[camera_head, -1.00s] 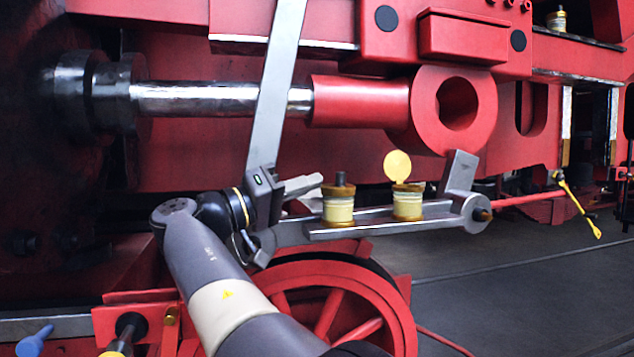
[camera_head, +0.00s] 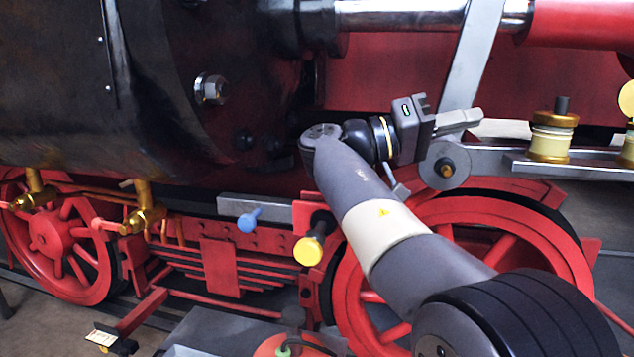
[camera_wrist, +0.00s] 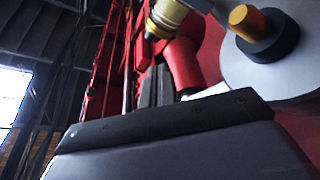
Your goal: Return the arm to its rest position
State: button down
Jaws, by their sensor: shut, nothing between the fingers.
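My gripper (camera_head: 462,120) is at the end of my grey arm, in the middle right of the head view. Its grey fingers are shut, hold nothing and point right. They stop left of a brass-and-cream oil cup (camera_head: 553,137) on the steel rod, with a gap in the picture. In the wrist view a dark gripper body (camera_wrist: 170,120) fills the bottom. A brass cup (camera_wrist: 168,18) shows at the top there, and a grey disc with a brass pin (camera_wrist: 250,22) at upper right.
The steel rod (camera_head: 505,165) and its round end (camera_head: 445,168) lie close below and beside my gripper. A grey upright bar (camera_head: 474,55) stands behind it. A red spoked wheel (camera_head: 560,240) is behind my arm. A blue-handled part (camera_head: 248,220) and yellow-capped part (camera_head: 308,250) stand to the left.

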jog(key=x, duration=0.7)
jog(key=shift+d, duration=0.4)
jog(key=shift+a, duration=0.1)
